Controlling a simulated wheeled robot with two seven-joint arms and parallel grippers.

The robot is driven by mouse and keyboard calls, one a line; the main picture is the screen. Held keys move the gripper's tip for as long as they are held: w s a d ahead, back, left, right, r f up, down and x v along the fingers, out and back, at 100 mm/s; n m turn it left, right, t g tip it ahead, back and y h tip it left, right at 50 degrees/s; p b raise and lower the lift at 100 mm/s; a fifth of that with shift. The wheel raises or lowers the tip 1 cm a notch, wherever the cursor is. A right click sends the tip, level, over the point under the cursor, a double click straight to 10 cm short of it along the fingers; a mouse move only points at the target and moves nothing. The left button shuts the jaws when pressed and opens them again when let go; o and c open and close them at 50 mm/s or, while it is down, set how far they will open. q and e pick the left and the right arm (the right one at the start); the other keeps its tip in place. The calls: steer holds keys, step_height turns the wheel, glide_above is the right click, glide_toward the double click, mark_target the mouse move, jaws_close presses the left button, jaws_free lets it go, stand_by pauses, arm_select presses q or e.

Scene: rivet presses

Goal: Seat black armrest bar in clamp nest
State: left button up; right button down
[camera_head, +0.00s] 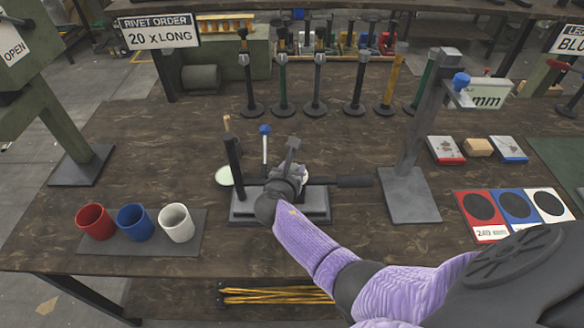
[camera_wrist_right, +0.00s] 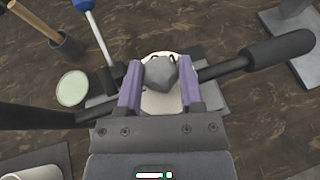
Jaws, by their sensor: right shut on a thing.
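The clamp fixture (camera_head: 318,214) is a grey block on the bench, with a blue-tipped rod (camera_head: 265,145) and a black upright post (camera_head: 234,160) at its left. My right gripper (camera_head: 285,182) is over it, with purple fingers (camera_wrist_right: 160,88) closed on a grey faceted piece (camera_wrist_right: 161,73). A black bar with a thick end (camera_head: 345,182) lies level, reaching right from the gripper; it also shows in the wrist view (camera_wrist_right: 280,50). I cannot tell whether the bar joins the grey piece. The gripper hides the nest. My left gripper is out of view.
Red (camera_head: 95,222), blue (camera_head: 135,222) and white (camera_head: 176,222) cups stand left on a grey mat. A grey column (camera_head: 415,150) rises right of the fixture. Several upright bars on round bases (camera_head: 316,108) stand behind. A pale green disc (camera_head: 224,176) lies by the fixture.

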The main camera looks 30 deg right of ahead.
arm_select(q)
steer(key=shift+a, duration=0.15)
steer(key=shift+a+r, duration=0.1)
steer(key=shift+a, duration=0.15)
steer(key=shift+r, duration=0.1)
